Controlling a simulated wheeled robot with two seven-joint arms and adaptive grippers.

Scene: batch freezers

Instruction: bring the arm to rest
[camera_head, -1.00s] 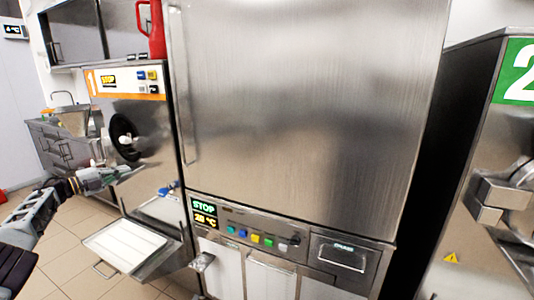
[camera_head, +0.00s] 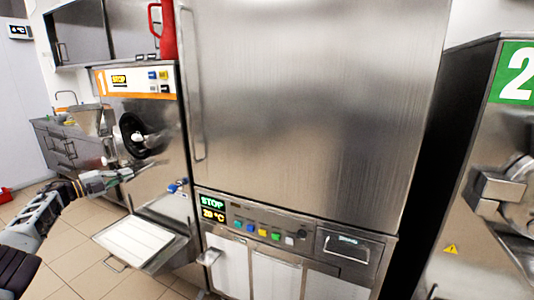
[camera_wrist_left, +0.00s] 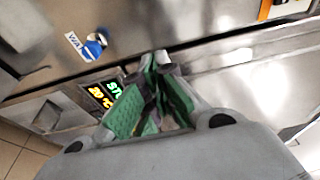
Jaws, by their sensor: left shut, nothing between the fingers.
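My left gripper (camera_head: 106,181) is shut and empty, at the left of the head view. It is in front of the batch freezer marked 1 (camera_head: 140,78), above the white tray (camera_head: 131,240). My arm behind it reaches in from the left edge. In the left wrist view the green-padded fingers of the left gripper (camera_wrist_left: 158,62) meet at their tips with nothing between them. My right gripper is not in view.
A tall steel cabinet (camera_head: 310,100) with a panel (camera_head: 255,232) reading STOP and 20 °C fills the middle. The freezer marked 2 (camera_head: 480,140) stands at the right. A red jug (camera_head: 168,30) sits on freezer 1. Tiled floor (camera_head: 75,270) is open at lower left.

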